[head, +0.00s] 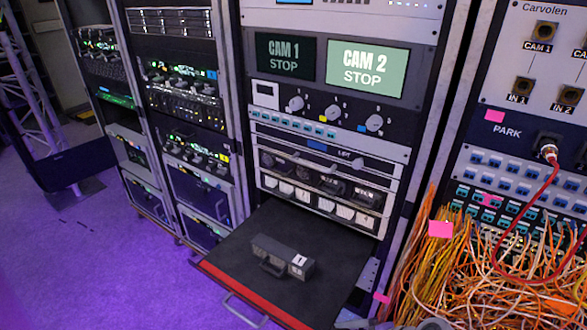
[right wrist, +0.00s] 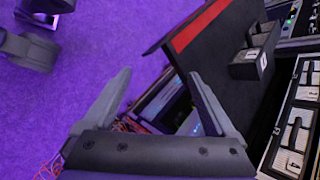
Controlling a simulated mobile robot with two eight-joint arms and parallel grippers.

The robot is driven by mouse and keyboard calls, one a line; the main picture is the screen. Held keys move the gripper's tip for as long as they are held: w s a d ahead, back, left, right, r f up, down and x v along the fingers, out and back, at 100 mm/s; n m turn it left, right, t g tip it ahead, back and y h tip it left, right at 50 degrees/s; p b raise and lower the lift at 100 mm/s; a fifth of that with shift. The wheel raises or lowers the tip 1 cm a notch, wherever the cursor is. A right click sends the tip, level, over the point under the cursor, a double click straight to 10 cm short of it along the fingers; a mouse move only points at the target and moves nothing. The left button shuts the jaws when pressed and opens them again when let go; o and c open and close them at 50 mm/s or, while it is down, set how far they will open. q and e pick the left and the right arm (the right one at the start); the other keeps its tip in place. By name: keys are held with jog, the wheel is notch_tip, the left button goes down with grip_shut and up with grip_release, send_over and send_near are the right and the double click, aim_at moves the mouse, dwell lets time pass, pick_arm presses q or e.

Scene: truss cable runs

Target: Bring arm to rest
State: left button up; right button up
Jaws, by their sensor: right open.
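My right gripper (right wrist: 160,75) is open in the right wrist view, its two grey fingers spread wide with nothing between them. It points toward the pulled-out black drawer (right wrist: 210,75) with the red front edge. Only some grey parts show at the bottom edge of the head view, probably of my right arm; its fingers cannot be made out there. My left gripper is not in the head view. A dark grey box with a handle and a white label "1" (head: 283,257) lies on the drawer, apart from my gripper; it also shows in the right wrist view (right wrist: 252,65).
The drawer (head: 330,285) sticks out of the middle rack. Orange and white cables (head: 455,270) hang at the right, with a red cable (head: 525,280) plugged in at PARK. Screens read CAM 1 STOP (head: 285,57) and CAM 2 STOP (head: 367,68). Purple floor (head: 90,260) is clear at left.

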jog(key=s+d+n+h, duration=0.5)
jog(key=s+n+h, duration=0.2)
jog(key=s+n, duration=0.6)
pick_arm(q)
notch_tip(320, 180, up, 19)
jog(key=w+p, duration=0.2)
jog(key=p, duration=1.4)
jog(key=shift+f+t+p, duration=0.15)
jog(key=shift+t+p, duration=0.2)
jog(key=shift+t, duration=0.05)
pick_arm(e)
jog(key=w+r, duration=0.2)
jog(key=r, duration=0.7)
jog(key=w+r+n+t, duration=0.1)
jog(key=r, duration=0.8)
jog(key=shift+w+d+r, duration=0.15)
jog(key=shift+w+r, duration=0.2)
jog(key=shift+w, duration=0.05)
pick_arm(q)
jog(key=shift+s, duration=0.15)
pick_arm(e)
jog(key=shift+s, duration=0.15)
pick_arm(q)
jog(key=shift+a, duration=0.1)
